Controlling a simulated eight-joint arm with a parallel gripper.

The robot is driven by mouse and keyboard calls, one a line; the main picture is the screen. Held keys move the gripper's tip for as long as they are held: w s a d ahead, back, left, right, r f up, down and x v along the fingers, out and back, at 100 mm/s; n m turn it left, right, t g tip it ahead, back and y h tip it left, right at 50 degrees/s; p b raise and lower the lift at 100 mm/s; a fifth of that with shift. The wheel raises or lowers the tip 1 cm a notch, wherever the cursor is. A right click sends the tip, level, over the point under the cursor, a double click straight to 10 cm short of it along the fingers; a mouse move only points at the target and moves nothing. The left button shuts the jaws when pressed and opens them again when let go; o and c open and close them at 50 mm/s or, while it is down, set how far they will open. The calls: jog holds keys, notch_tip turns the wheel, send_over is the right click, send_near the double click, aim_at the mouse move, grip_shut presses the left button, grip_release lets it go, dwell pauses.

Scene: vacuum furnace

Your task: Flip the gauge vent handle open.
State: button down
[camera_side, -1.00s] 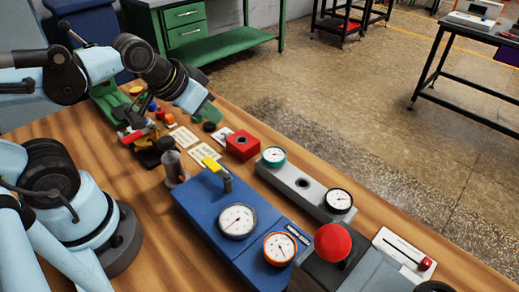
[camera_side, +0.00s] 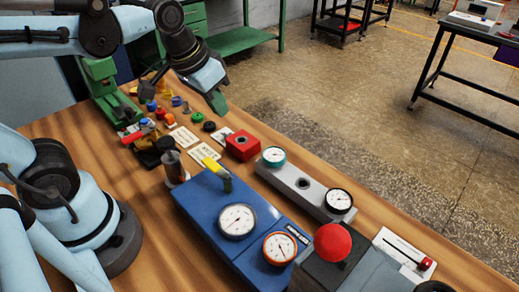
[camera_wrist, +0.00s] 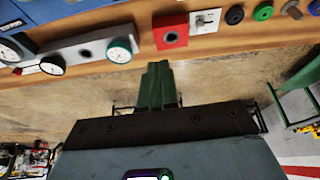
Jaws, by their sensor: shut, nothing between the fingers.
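A yellow-tipped lever handle (camera_side: 215,168) stands up from the back end of the blue box (camera_side: 206,203); I take it for the gauge vent handle. The blue box carries a white-faced gauge (camera_side: 237,220) and an orange-rimmed gauge (camera_side: 280,248). My gripper (camera_side: 217,103) has green fingers and is shut and empty, raised beyond the handle near the table's far edge. In the wrist view my gripper (camera_wrist: 158,72) shows shut; part of the blue box (camera_wrist: 38,10) is at the top left, and the handle is not seen.
A grey block (camera_side: 300,184) with two gauges and a red block (camera_side: 242,145) stand beside the blue box. A metal cylinder (camera_side: 174,166) stands left of the handle. Several coloured caps lie near the far end. A red knob (camera_side: 332,242) stands at the front.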

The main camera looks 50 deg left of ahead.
aim_at(217, 169)
jog(key=w+d+r+g, duration=0.2)
jog(key=w+g, duration=0.3)
jog(key=g, duration=0.3)
jog(key=shift+w+d+r+g, duration=0.2)
jog(key=shift+d+r+g, duration=0.15)
jog(key=shift+d, duration=0.3)
jog(key=shift+f, duration=0.1)
jog(key=shift+s+f, duration=1.3)
jog(key=shift+f, duration=0.25)
jog(key=shift+s+f, duration=1.3)
jog(key=shift+f, duration=0.2)
jog(key=shift+s+f, duration=1.3)
jog(key=shift+f, duration=0.25)
